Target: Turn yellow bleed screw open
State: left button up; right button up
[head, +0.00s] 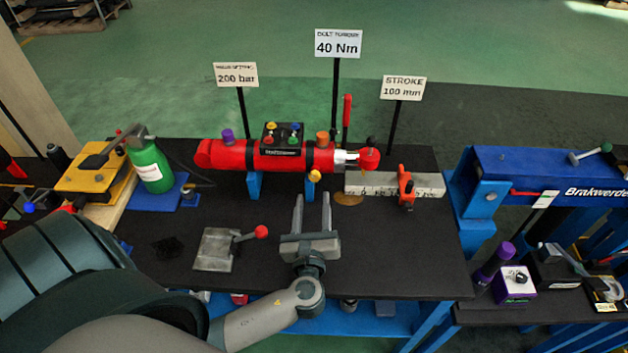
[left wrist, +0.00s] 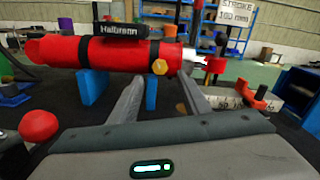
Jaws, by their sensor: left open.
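The yellow bleed screw (head: 314,176) sits on the lower front of the red cylinder (head: 225,155), near its rod end. It also shows in the left wrist view as a yellow knob (left wrist: 160,67) on the red body (left wrist: 110,54). My left gripper (head: 312,198) is open and empty, with its fingers pointing away toward the cylinder. In the left wrist view its fingertips (left wrist: 160,72) reach up on both sides below the screw, and nothing is between them. The screw appears apart from the fingers. My right gripper is in neither view.
Blue supports (head: 254,186) hold the cylinder above the black table (head: 370,255). A grey plate with a red-knobbed lever (head: 262,232) lies left of my gripper. A ruler block with an orange clamp (head: 406,188) stands to the right. Sign posts stand behind.

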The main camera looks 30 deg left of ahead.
aim_at(314, 179)
pick_arm(q)
jog(key=p+x, duration=0.1)
jog(key=x, duration=0.4)
jog(key=shift+w+a+r, duration=0.1)
jog(key=shift+w+a, duration=0.05)
jog(key=shift+w, duration=0.05)
jog(key=shift+w+a, duration=0.3)
jog(key=shift+w, duration=0.2)
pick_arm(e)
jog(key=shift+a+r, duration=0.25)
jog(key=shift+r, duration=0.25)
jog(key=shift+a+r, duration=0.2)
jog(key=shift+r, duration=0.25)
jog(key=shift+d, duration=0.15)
pick_arm(q)
jog(key=c, duration=1)
jog(key=shift+c, duration=0.2)
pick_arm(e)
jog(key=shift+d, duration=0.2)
